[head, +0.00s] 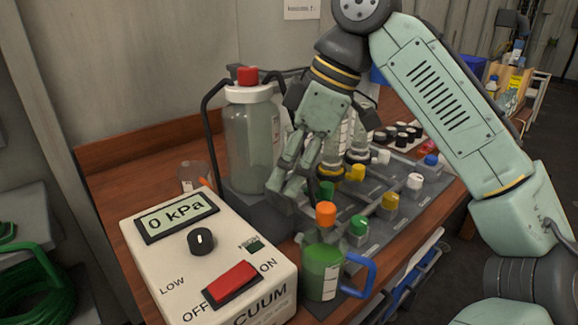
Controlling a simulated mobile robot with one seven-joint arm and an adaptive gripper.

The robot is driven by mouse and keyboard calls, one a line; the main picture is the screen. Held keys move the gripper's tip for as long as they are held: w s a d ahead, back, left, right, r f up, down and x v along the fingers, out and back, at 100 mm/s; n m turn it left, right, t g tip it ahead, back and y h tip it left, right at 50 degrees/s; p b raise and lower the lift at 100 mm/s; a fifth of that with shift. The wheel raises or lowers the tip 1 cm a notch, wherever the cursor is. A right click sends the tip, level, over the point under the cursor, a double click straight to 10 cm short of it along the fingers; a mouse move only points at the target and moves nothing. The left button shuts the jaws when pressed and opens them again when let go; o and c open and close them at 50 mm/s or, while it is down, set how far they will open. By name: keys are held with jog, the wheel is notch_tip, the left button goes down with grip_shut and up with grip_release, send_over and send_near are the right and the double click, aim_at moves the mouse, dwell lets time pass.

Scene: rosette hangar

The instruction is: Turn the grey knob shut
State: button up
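My gripper (290,190) points down over the left end of a grey manifold (385,225), just right of the clear jar. Its fingers overlap in this view, so I cannot tell how far apart they are or whether they touch anything. No knob that is plainly grey shows. A dark round knob (201,241) sits on the vacuum box, apart from my gripper. Pale knobs stand on the manifold, one at the right (414,182) and one farther back (380,157). Part of the manifold behind my fingers is hidden.
The vacuum box (150,275) reads 0 kPa and has a red switch (232,280). A clear jar (250,140) with a red cap stands behind it. A green bottle (322,268) with an orange top stands in front. Green, yellow and blue knobs line the manifold.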

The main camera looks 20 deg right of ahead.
grip_shut()
jog(key=shift+m, duration=0.4)
jog(key=m+t+h+p, duration=0.1)
jog(key=m, duration=0.2)
jog(key=shift+s+a+r, duration=0.1)
jog(key=shift+r, duration=0.05)
jog(key=m+t+h+p, duration=0.1)
jog(key=m+p, duration=0.1)
jog(key=m, duration=0.1)
jog(key=shift+m, duration=0.4)
jog(key=m+h+p, duration=0.1)
jog(key=m, duration=0.2)
jog(key=shift+s+a+t, duration=0.1)
jog(key=shift+t, duration=0.2)
jog(key=shift+a+m+h+p, duration=0.1)
jog(key=shift+m+h+p, duration=0.75)
jog(key=shift+m, duration=1.25)
